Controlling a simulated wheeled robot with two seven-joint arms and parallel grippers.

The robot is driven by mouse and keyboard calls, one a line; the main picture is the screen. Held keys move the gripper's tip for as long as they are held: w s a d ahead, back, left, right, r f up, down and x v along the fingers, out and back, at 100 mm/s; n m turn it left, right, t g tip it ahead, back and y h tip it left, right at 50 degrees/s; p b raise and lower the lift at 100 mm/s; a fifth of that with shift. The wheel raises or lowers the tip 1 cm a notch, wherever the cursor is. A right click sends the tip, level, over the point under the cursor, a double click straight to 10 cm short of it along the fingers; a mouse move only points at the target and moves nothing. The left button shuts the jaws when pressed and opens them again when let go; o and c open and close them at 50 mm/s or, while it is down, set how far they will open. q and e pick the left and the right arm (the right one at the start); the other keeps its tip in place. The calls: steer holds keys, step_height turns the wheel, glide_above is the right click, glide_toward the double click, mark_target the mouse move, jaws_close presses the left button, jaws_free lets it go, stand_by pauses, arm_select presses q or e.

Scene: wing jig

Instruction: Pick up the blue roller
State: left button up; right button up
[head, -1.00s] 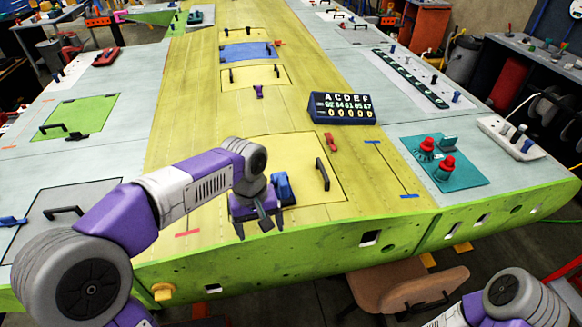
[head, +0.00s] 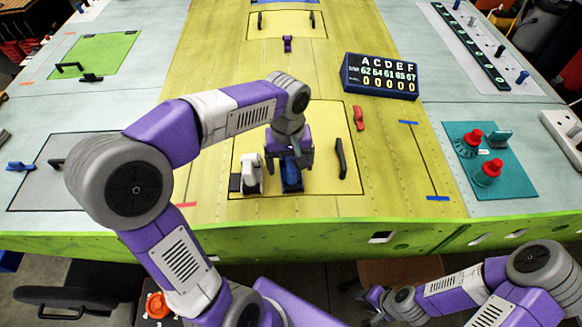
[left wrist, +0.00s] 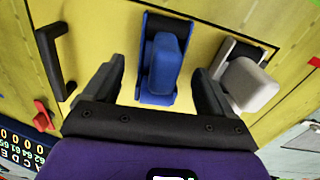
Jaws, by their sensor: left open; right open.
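The blue roller (head: 291,180) lies on the yellow panel on the wing, with a white roller (head: 251,176) just to its left. My left gripper (head: 290,158) is above the blue roller, pointing down, and partly hides it in the head view. In the left wrist view the blue roller (left wrist: 166,65) shows between the two spread fingers of the left gripper (left wrist: 158,78), with gaps on both sides. The white roller (left wrist: 248,82) is beyond the right finger there. My right gripper (head: 374,298) is open and empty, low at the right, off the wing's near edge.
A black handle (head: 341,158) and a red clip (head: 358,118) are right of the blue roller. A blue counter box (head: 380,77) stands behind them. A teal plate (head: 500,178) with red knobs is further right. The wing's green edge (head: 330,235) runs in front.

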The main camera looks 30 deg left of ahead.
arm_select(q)
step_height(320, 180, down, 2)
steer(key=c, duration=1.2)
steer(key=shift+r, duration=0.2)
step_height(320, 180, up, 10)
steer(key=shift+f+p, duration=0.1)
steer(key=shift+p, duration=0.65)
